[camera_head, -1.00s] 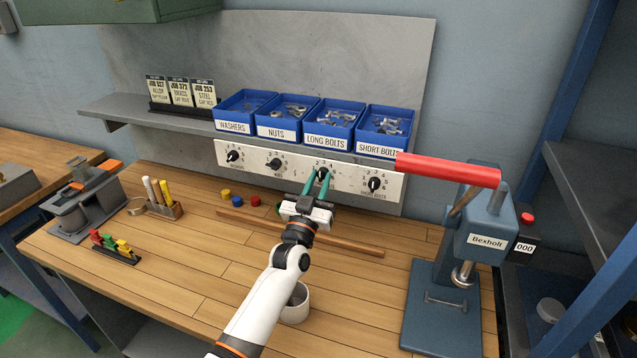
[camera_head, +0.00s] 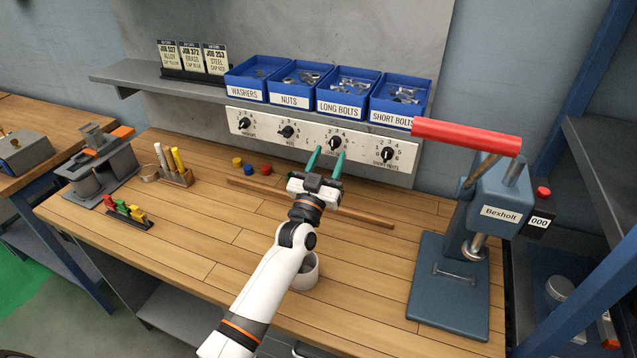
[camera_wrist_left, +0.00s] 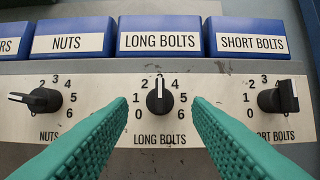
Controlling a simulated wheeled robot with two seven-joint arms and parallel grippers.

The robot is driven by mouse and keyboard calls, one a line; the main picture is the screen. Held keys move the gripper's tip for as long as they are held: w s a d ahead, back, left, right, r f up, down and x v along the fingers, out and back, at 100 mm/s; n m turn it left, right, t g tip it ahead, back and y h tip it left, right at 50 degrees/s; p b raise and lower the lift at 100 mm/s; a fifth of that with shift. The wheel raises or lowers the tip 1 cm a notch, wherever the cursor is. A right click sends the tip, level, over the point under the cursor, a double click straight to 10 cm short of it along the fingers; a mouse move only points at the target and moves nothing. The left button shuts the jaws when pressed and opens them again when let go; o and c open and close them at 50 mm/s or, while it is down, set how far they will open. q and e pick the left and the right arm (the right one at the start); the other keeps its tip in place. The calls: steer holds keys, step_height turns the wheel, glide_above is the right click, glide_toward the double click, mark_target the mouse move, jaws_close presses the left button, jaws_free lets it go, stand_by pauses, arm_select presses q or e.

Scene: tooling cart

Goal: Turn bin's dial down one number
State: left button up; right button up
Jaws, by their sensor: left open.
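The LONG BOLTS dial (camera_head: 334,143) is a black knob on the white panel (camera_head: 362,135) under the shelf. In the left wrist view this dial (camera_wrist_left: 160,97) is centred, its white mark pointing straight up at 3. My left gripper (camera_head: 328,158) is open and empty, its green fingers pointing at the panel just in front of that dial. In the left wrist view the fingers (camera_wrist_left: 160,125) spread to either side below the dial, apart from it. The NUTS dial (camera_wrist_left: 38,99) points left and the SHORT BOLTS dial (camera_wrist_left: 280,97) points right. My right gripper is not in view.
Blue bins, including the LONG BOLTS bin (camera_head: 345,95), stand on the shelf above. A wooden strip (camera_head: 370,215) lies on the bench below the panel. A press with a red handle (camera_head: 468,137) stands at right. A grey cup (camera_head: 307,275) is beside my left arm.

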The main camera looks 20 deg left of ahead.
arm_select(q)
steer(key=b+v, duration=0.2)
steer(key=v, duration=0.7)
steer(key=shift+s+f, duration=0.15)
steer(key=shift+s, duration=0.2)
steer(key=shift+f, duration=0.1)
